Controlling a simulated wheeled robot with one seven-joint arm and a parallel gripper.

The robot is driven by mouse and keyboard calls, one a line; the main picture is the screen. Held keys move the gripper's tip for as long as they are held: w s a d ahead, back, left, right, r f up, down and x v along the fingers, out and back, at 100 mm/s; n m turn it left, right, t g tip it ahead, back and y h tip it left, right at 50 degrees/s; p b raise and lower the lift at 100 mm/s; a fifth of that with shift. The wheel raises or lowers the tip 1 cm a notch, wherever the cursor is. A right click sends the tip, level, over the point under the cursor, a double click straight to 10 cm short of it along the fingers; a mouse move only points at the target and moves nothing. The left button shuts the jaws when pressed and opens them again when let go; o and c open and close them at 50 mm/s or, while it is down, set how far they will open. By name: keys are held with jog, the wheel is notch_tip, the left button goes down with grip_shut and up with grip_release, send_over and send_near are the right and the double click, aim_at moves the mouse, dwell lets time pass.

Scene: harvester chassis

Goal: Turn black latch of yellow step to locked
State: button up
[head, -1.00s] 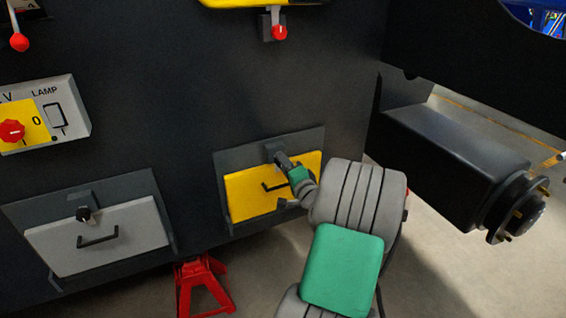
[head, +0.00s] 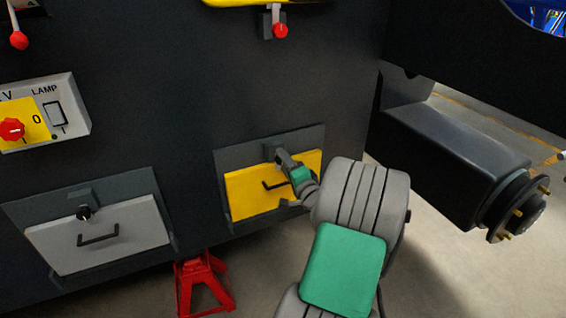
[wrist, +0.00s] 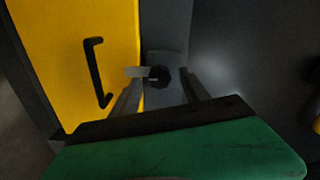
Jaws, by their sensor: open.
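The yellow step (head: 250,194) is a yellow panel with a black handle (head: 273,186), set low in the dark chassis wall. It also fills the left of the wrist view (wrist: 75,60), with its handle there too. Its black latch (wrist: 158,76) is a round knob with a light grey tab pointing left toward the yellow panel in the wrist view. My gripper (wrist: 162,80) is open, with one finger on each side of the latch. I cannot tell whether either finger touches it. In the head view my gripper (head: 282,156) is at the step's top edge and mostly hides the latch.
A grey step (head: 100,236) with its own black latch (head: 84,213) is at the left. A red jack stand (head: 203,285) stands below, between the steps. A dark axle with a hub (head: 515,207) sticks out at the right. A lamp switch panel (head: 40,115) is at upper left.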

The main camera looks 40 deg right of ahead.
jog(key=v, duration=0.7)
jog(key=shift+w, duration=0.1)
jog(key=w+a+r+n+g+y+p, duration=0.2)
jog(key=a+n+y+p, duration=0.15)
jog(key=a, duration=0.45)
jog(key=w+a+r+n+g+y+p, duration=0.2)
jog(key=a+n+p, duration=0.25)
jog(key=a, duration=0.25)
jog(key=w+a+r+n+g+y+p, duration=0.2)
jog(key=a+n+g+p, duration=0.15)
jog(key=a, duration=0.45)
jog(key=s+a+r+n+g+h+p, duration=0.1)
jog(key=s+a+r+n+g+p, duration=0.2)
jog(key=s+a+r+p, duration=0.2)
jog(key=s+a+r+n+g+h+p, duration=0.1)
jog(key=s+a+r+n+g+p, duration=0.2)
jog(key=s+a+r+p, duration=0.3)
jog(key=s+r+n, duration=0.1)
jog(key=s, duration=0.3)
jog(key=shift+r+g, duration=0.2)
jog(key=shift+g, duration=0.15)
jog(key=shift+s+h, duration=0.1)
jog(key=shift+h, duration=0.15)
